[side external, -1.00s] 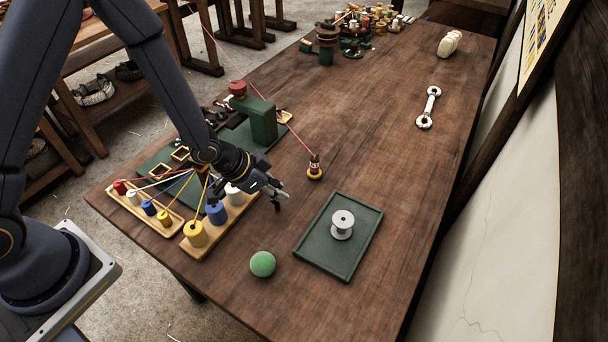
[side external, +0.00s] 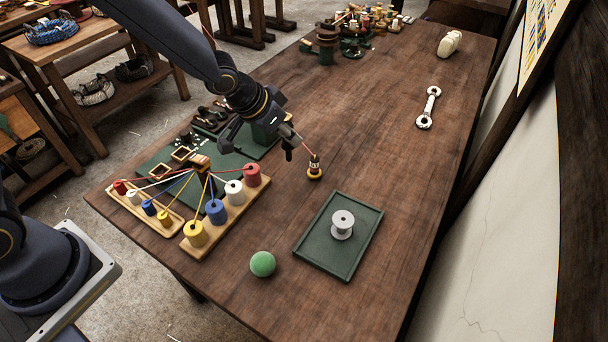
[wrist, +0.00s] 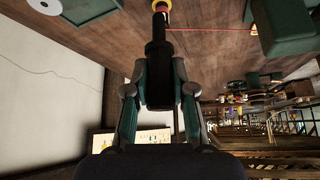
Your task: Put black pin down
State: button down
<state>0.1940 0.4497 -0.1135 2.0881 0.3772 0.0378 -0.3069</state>
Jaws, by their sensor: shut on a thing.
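My gripper (side external: 283,134) is above the table beside the green block (side external: 264,132). In the wrist view my gripper (wrist: 158,88) has its fingers shut on the black pin (wrist: 157,60), which points away from the palm. A dark tip of the pin (side external: 289,155) shows below the gripper in the side view. It is clear of the table as far as I can tell.
A wooden rack (side external: 222,223) of coloured spools stands at the front left. A green tray (side external: 318,249) with a grey spool (side external: 342,223) and a green ball (side external: 262,264) lie in front. The table's middle is clear.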

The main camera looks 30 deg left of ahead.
jog(key=w+d, duration=0.4)
jog(key=d, duration=0.4)
jog(key=shift+m, duration=0.3)
jog(key=shift+w+d+f, duration=0.7)
jog(key=shift+w+f, duration=1.2)
jog(key=shift+w, duration=0.1)
jog(key=shift+w+d+f, duration=0.75)
jog(key=shift+w+f, duration=1.2)
jog(key=shift+w+d+f, duration=0.7)
jog(key=shift+w+f, duration=1.2)
jog(key=shift+w, duration=0.1)
jog(key=shift+f, duration=0.15)
jog(key=c, duration=1)
grip_release()
